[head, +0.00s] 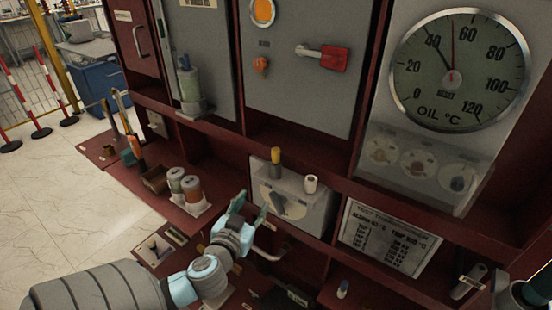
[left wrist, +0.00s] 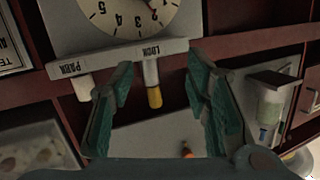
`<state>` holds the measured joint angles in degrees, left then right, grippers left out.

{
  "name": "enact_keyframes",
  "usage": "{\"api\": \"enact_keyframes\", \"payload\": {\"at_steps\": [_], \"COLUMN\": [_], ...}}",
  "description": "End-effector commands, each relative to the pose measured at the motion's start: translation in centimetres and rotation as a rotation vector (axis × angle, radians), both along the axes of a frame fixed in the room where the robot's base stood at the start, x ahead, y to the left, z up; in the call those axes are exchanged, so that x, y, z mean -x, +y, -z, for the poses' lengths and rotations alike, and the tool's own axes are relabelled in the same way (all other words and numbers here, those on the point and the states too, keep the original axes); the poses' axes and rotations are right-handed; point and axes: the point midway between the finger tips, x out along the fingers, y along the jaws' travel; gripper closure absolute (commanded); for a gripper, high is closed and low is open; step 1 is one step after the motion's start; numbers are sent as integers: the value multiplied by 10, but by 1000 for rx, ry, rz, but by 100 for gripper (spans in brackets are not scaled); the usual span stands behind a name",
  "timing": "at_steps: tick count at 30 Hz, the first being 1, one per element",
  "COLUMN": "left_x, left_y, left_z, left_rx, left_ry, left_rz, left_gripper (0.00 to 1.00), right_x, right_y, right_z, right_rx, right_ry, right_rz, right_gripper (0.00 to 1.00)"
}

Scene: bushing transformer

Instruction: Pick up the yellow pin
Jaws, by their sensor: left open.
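The yellow pin (head: 276,156) stands upright in the top of a grey dial box (head: 305,212) on the red cabinet. In the left wrist view the yellow pin (left wrist: 154,97) shows upside down at the socket marked LOCK, between my finger pads in the picture. My left gripper (head: 252,203) is open and empty in front of the box, below and to the left of the pin. Its open fingers also show in the left wrist view (left wrist: 160,82). It does not appear to touch the pin. My right gripper's fingers do not show.
A short white peg (head: 311,184) stands on the same box, at the PARK mark. Two canisters (head: 185,184) stand left on a white base. A text plate (head: 389,238) is at right.

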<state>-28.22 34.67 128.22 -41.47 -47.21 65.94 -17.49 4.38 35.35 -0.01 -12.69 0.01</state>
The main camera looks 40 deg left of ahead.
Motion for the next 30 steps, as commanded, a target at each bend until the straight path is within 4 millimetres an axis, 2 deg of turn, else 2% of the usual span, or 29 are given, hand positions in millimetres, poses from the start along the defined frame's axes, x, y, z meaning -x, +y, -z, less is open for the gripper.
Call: {"api": "enact_keyframes", "payload": {"at_steps": [1,3,6,8,15,22,27,30], "left_x": [0,3,-1,-10,-63,-89,-118,-128], "left_y": [-10,-19,-22,-19,2,13,28,31], "left_z": [-34,-67,-86,-89,-88,-88,-92,-91], "left_rx": [14,40,58,59,62,61,62,63], "left_ry": [-81,-167,-221,-227,-224,-222,-222,-220], "left_rz": [16,29,38,39,38,39,38,39], "left_gripper": [56,56,56,56,56,56,56,56], "right_x": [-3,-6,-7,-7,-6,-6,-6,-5], "right_y": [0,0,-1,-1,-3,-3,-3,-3], "right_z": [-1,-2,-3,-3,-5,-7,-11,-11], "right_rx": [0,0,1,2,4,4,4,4], "right_ry": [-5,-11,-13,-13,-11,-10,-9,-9], "right_rz": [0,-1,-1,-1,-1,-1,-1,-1], "right_gripper": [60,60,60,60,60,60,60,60]}}
